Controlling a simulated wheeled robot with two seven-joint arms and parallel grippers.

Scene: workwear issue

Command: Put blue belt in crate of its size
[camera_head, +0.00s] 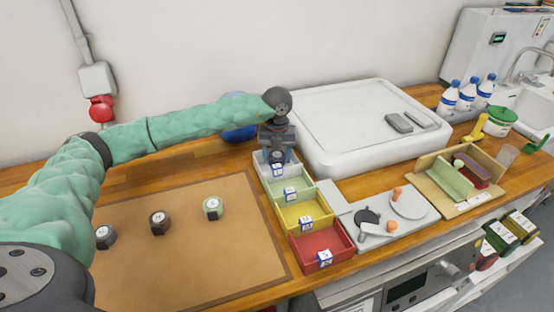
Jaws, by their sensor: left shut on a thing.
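My left gripper (278,146) reaches in from the left and points down over the farthest crate, which is pale grey (262,171). It is shut on a small rolled belt (278,157), mostly hidden by the fingers; bits of blue show there, so I take it for the blue belt. The belt is at or just above the crate's rim; I cannot tell if it touches the floor. Green (276,190), yellow (322,205) and red (342,236) crates follow in a row towards me, each with a blue-and-white size label. My right gripper is not in view.
Three rolled belts, dark grey (105,237), brown (160,222) and green (213,208), stand on the brown mat (200,260). A large white tub (340,150) stands close right of the crates. A blue round object (238,130) sits behind my arm.

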